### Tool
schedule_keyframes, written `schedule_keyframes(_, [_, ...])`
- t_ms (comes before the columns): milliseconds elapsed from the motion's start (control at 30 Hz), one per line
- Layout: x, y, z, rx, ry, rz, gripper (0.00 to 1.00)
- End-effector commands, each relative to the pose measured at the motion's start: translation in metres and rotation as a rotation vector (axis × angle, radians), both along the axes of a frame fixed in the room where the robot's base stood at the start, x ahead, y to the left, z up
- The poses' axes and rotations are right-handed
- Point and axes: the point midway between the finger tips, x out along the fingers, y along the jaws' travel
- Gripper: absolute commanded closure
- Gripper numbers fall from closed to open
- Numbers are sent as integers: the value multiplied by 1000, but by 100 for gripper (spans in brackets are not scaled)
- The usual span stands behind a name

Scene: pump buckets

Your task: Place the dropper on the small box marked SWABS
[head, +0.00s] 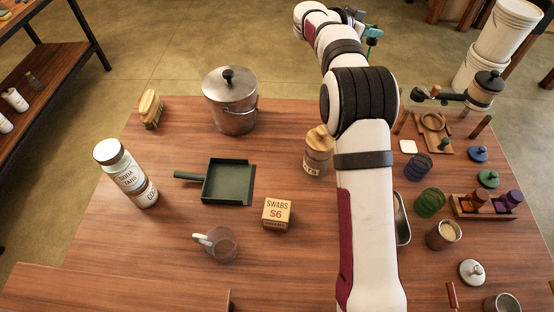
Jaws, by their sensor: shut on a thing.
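The small box marked SWABS (277,213) is tan, with "$6" on its face, and stands upright on the table left of my arm. Its top is bare. My gripper (366,26) is small and partly hidden at the top of the head view, beyond the table's far edge and well away from the box. It is shut on a small teal thing, which looks like the dropper (373,34). The dropper's full shape and tilt are too small to tell.
A mug (220,245), a green dustpan (229,182) and a wooden-lidded jar (318,150) surround the box. A steel pot (231,104) stands behind, and stacked white bottles (128,175) stand left. Cups and lids crowd the right side. The front middle is clear.

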Motion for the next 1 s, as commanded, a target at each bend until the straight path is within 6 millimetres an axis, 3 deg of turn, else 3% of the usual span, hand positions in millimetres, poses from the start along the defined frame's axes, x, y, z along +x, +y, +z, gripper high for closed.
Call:
schedule_keyframes(167, [-27, 35, 0, 0, 0, -9, 100])
schedule_keyframes(367, [-84, 85, -1, -1, 0, -31, 100])
schedule_keyframes(467, [-130, 111, 0, -1, -2, -48, 100])
schedule_keyframes(600, [-214, 135, 1, 0, -4, -79, 100])
schedule_keyframes(700, [-269, 136, 2, 1, -5, -101, 100])
schedule_keyframes(800, [-309, 130, 1, 1, -4, -116, 100])
schedule_keyframes(1000, [-358, 115, 1, 0, -3, -131, 100])
